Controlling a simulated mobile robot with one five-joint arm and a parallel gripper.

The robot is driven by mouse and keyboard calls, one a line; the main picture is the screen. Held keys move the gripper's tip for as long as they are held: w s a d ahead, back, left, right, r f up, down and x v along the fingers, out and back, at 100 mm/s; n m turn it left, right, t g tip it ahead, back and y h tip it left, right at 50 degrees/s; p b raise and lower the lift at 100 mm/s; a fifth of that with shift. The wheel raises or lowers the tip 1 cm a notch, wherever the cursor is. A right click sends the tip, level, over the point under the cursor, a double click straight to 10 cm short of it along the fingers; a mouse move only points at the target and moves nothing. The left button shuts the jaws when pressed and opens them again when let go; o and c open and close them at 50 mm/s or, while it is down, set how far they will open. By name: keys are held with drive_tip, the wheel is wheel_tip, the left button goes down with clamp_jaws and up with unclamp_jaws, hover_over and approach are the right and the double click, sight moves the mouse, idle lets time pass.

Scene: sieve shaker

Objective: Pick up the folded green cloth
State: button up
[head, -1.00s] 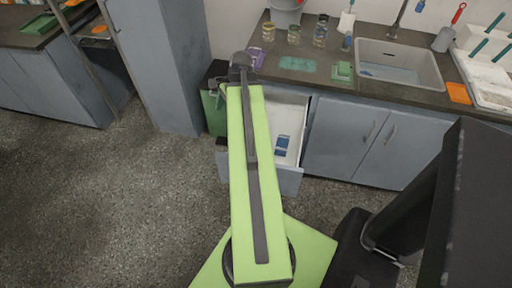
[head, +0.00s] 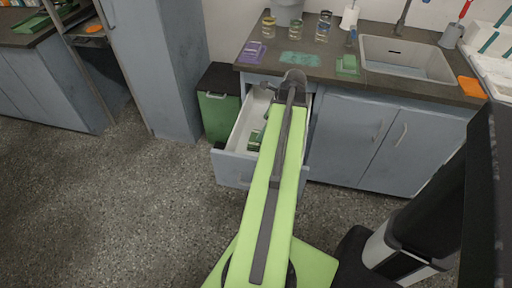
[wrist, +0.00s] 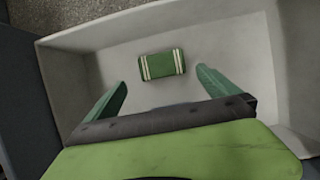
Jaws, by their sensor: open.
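The folded green cloth (wrist: 162,65) has pale stripes near both ends and lies flat on the floor of an open white drawer (wrist: 235,45). In the head view, a green folded thing (head: 256,139) shows in the open drawer (head: 232,166), partly hidden by my arm. My gripper (wrist: 161,78) is open and empty. Its two green fingers reach down into the drawer area, one left and one right of the cloth, with the cloth ahead of the tips and apart from them. My gripper's fingers are hidden in the head view.
The drawer walls stand around the cloth. A green bin (head: 219,118) stands left of the drawer. The counter above holds a purple folded thing (head: 253,51), a green mat (head: 299,59), another green folded thing (head: 348,66), jars (head: 322,28) and a sink (head: 405,58).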

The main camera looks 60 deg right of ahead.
sight(255, 137)
drive_tip(key=b+x, duration=0.2)
drive_tip(key=x, duration=0.2)
drive_tip(key=shift+s+f+b, duration=0.1)
drive_tip(key=shift+f+b, duration=0.15)
drive_tip(key=shift+b, duration=0.05)
drive_tip(key=shift+f, duration=0.1)
drive_tip(key=b+x, duration=0.5)
drive_tip(key=shift+w+d+f, duration=0.1)
drive_tip(key=shift+w, duration=0.15)
drive_tip(key=shift+c, duration=0.3)
drive_tip(key=c, duration=1)
drive_tip(key=shift+r, duration=0.25)
